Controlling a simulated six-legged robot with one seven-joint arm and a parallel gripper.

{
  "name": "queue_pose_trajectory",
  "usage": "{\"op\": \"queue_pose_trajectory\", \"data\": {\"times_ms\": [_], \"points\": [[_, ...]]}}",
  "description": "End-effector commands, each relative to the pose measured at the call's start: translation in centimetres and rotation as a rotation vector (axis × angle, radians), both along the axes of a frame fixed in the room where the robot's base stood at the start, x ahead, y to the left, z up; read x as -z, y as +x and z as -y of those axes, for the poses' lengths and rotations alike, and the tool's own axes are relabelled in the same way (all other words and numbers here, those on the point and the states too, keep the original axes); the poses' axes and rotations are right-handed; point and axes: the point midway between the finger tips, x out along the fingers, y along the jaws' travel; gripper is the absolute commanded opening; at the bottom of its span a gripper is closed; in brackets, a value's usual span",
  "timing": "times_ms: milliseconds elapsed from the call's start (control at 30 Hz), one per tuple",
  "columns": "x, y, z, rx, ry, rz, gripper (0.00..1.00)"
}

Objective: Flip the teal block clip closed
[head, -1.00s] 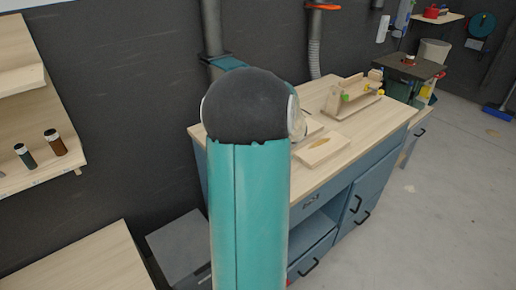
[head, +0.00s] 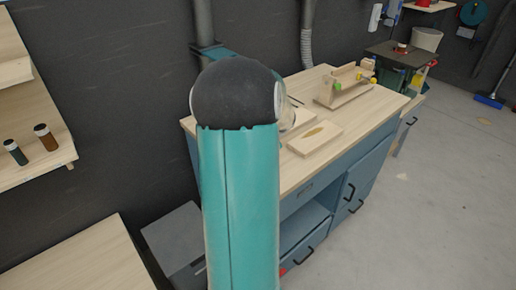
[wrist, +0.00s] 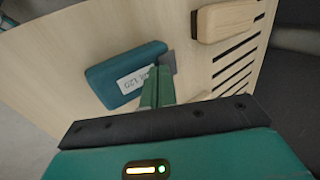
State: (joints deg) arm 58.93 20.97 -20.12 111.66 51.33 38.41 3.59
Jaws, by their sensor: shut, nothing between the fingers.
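The teal block (wrist: 118,72) lies on a pale wooden surface in the wrist view, with a white label reading 120. A grey flat piece (wrist: 169,61) shows at its right end, partly hidden behind my fingers; it may be the clip, but I cannot tell whether it stands open. My gripper (wrist: 154,72) is shut and empty, its green fingers pointing at the block's right end by the label. I cannot tell whether the tips touch it. In the head view my arm hides the gripper, and I cannot make out the block there.
In the wrist view a wooden block (wrist: 226,20) lies right of the teal block, near a row of dark slots (wrist: 232,70). In the head view the workbench (head: 290,172) carries a flat wooden piece (head: 315,138) and a wooden jig (head: 343,90). Grey floor is free at right.

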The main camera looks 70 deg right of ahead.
Motion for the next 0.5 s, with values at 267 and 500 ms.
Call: {"op": "queue_pose_trajectory", "data": {"times_ms": [267,500], "points": [[-2.6,0.0,0.0,-0.004,-0.004,0.001,0.0],[-6.6,-2.5,-1.3,-0.003,-0.003,0.003,0.0]]}}
